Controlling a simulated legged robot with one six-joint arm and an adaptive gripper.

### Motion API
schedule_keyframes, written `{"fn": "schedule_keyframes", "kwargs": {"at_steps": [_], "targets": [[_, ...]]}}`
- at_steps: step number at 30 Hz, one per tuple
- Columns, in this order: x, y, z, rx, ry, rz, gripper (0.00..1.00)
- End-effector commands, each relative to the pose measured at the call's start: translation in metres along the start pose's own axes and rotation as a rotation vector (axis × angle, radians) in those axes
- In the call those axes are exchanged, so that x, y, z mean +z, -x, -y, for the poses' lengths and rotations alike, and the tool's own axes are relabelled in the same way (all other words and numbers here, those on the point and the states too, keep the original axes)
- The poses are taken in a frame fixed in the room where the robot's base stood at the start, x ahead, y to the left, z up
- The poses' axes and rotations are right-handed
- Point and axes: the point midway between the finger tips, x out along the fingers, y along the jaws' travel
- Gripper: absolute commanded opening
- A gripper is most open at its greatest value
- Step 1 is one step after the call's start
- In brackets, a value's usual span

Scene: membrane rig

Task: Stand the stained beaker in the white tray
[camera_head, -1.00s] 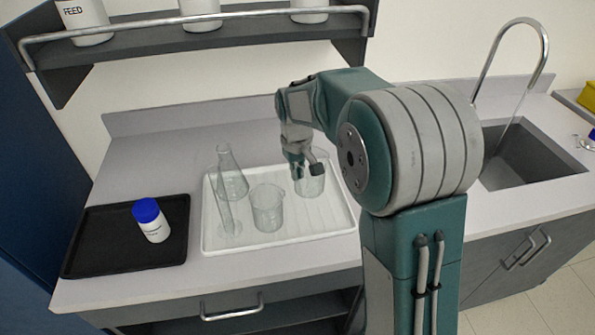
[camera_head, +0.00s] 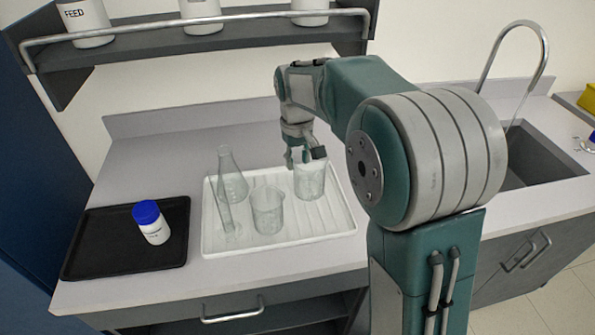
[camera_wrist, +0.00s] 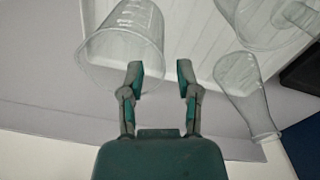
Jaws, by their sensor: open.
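The white tray (camera_head: 285,238) lies on the bench with several clear glass vessels in it. A clear beaker (camera_head: 309,182) stands upright in its back right part, just below my gripper. That beaker also shows in the wrist view (camera_wrist: 122,45), left of my fingers. A second beaker (camera_head: 267,210) stands upright near the tray's middle. I cannot make out a stain on either beaker. My gripper (camera_head: 304,162) is open and empty, above and beside the back right beaker. In the wrist view my gripper (camera_wrist: 160,80) has its fingers apart with nothing between them.
A conical flask (camera_head: 231,177) and a slender glass cylinder (camera_head: 226,209) stand in the tray's left part. A black tray (camera_head: 105,262) holds a blue-capped white bottle (camera_head: 152,224). A shelf (camera_head: 240,38) with white jars overhangs the back. A sink (camera_head: 530,160) lies right.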

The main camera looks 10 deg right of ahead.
Motion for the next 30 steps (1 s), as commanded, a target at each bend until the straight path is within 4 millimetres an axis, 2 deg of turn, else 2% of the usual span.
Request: {"fn": "schedule_keyframes", "kwargs": {"at_steps": [3,7,16,20,30], "targets": [[-0.001,0.027,0.000,0.001,0.000,-0.004,0.43],[-0.001,0.050,0.000,0.001,0.000,-0.002,0.43],[0.005,0.074,0.001,0.002,-0.006,-0.009,0.43],[0.026,0.086,0.002,0.008,-0.030,-0.045,0.43],[0.100,0.108,0.011,0.025,-0.120,-0.171,0.43]]}}
